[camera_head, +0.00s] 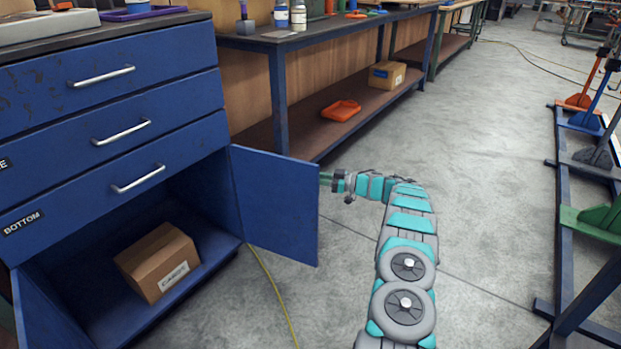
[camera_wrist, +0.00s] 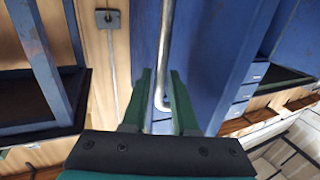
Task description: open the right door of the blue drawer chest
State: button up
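The blue drawer chest (camera_head: 110,110) fills the left of the head view. Its right door (camera_head: 285,205) stands swung well open, out from the cabinet. Its left door (camera_head: 45,315) is also open at the lower left. My gripper (camera_head: 325,180) is at the outer side of the right door, partly hidden behind the door's edge. In the wrist view, the green fingers of my gripper (camera_wrist: 161,78) are apart, with a gap on either side of the door's vertical metal handle (camera_wrist: 165,40). The handle's bent lower end shows between them. Contact with the handle cannot be made out.
A cardboard box (camera_head: 158,262) sits inside the open cabinet. A dark rack (camera_head: 565,215) stands at the right. Grey floor lies between.

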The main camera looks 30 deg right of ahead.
jog(key=v, duration=0.7)
jog(key=shift+s+d+b, duration=0.2)
jog(key=shift+d+b, duration=0.15)
